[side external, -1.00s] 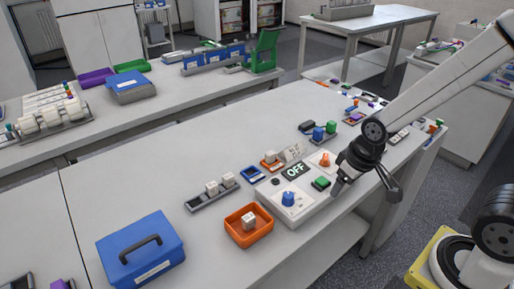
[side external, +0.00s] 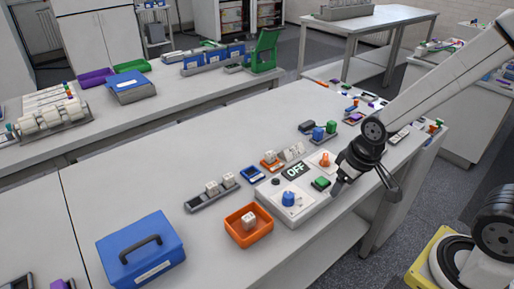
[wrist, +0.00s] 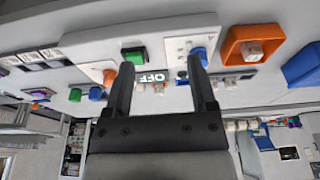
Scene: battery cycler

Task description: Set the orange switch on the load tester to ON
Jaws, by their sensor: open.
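The load tester (side external: 308,204) is a pale box on the table with an OFF display (side external: 295,170), which also shows in the wrist view (wrist: 153,77). Its orange switch (side external: 325,160) stands on the top at the far right; in the wrist view it (wrist: 110,77) is just left of the left finger. A green button (side external: 320,183) and a blue knob (side external: 288,199) are on the same top. My gripper (side external: 364,185) is at the tester's right side, apart from the orange switch. In the wrist view its fingers (wrist: 160,65) are spread with nothing between them.
An orange tray (side external: 264,233) with a white block stands left of the tester. A blue case (side external: 105,253) is at the front left. Holders with small blocks (side external: 212,190) and blue and green pieces (side external: 318,133) stand behind. The table's middle (side external: 170,180) is clear.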

